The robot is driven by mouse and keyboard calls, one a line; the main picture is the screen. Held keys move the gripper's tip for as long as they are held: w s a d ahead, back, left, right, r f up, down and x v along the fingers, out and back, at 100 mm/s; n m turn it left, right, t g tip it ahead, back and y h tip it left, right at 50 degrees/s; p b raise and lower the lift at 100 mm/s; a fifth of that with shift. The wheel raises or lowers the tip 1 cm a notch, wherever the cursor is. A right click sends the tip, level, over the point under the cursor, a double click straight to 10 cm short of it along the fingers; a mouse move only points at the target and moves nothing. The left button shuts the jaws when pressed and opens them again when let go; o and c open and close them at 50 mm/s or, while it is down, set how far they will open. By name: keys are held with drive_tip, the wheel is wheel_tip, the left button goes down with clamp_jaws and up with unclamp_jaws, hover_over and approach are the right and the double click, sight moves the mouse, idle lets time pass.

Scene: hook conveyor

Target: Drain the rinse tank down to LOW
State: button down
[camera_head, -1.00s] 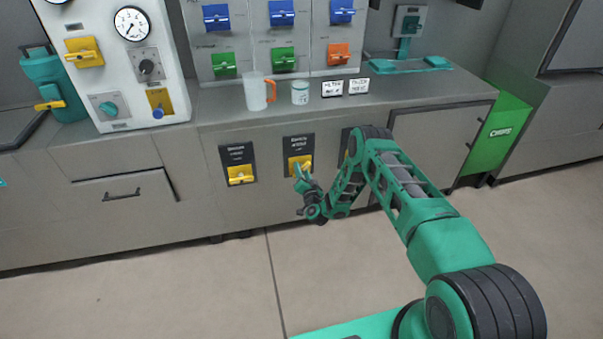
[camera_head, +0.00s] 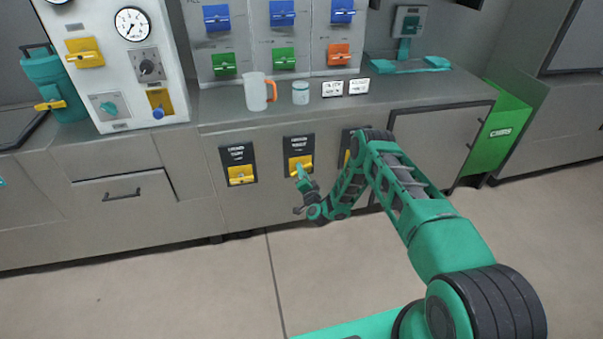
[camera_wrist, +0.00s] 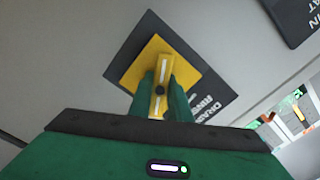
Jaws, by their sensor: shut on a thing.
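The rinse drain valve is a dark plate (camera_head: 309,144) with a yellow square and yellow lever, in the middle of the cabinet front in the head view. In the wrist view its dark plate (camera_wrist: 125,60) reads "DRAIN RINSE", partly covered. The yellow lever (camera_wrist: 158,97) with a white stripe sits between my two green fingers. My gripper (camera_wrist: 160,90) is shut on this lever; it also shows in the head view (camera_head: 300,172). The lever lies at a slant to the edges of its plate. The tank level is not readable here.
A similar yellow valve (camera_head: 240,174) is to the left, and another (camera_head: 347,157) is partly hidden behind my arm at right. A mug (camera_head: 257,92) and a cup (camera_head: 300,93) stand on the counter above. The floor in front is clear.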

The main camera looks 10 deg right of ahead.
drive_tip(key=m, duration=0.5)
drive_tip(key=shift+d+f+m, duration=0.15)
drive_tip(key=shift+d+m, duration=0.05)
drive_tip(key=shift+m, duration=0.1)
idle(0.4)
drive_tip(key=c, duration=1.6)
unclamp_jaws()
drive_tip(key=shift+f, duration=0.1)
drive_tip(key=shift+c, duration=0.2)
drive_tip(key=shift+a, duration=0.1)
drive_tip(key=shift+s, duration=0.1)
drive_tip(key=s, duration=1)
drive_tip(key=shift+s, duration=0.2)
